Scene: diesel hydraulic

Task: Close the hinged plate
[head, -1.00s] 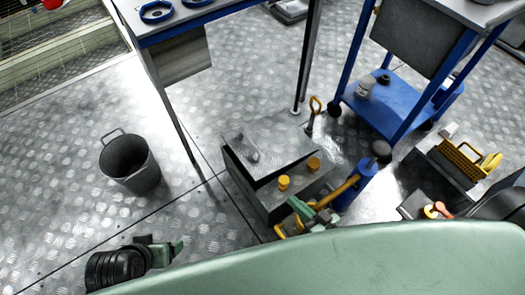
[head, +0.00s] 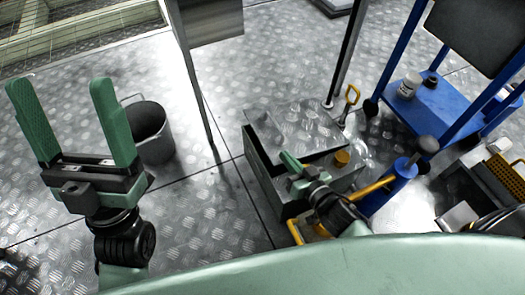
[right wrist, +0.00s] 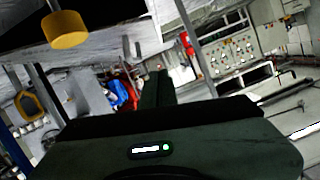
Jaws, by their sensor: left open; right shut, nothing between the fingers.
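The hinged plate (head: 292,122) is a grey metal lid on top of a grey metal box (head: 270,183) in the middle of the head view. It is tilted, with a dark gap under its near edge. My right gripper (head: 290,160) is shut and empty at that near edge, over the box; I cannot tell whether it touches the plate. Its shut fingers (right wrist: 156,88) also show in the right wrist view. My left gripper (head: 72,108) is open and empty at the far left, away from the box.
A grey bucket (head: 153,135) stands behind my left gripper. A blue cart (head: 420,105) and a blue cylinder with a yellow handle (head: 392,185) are to the right of the box. Table legs stand behind it. Floor between bucket and box is clear.

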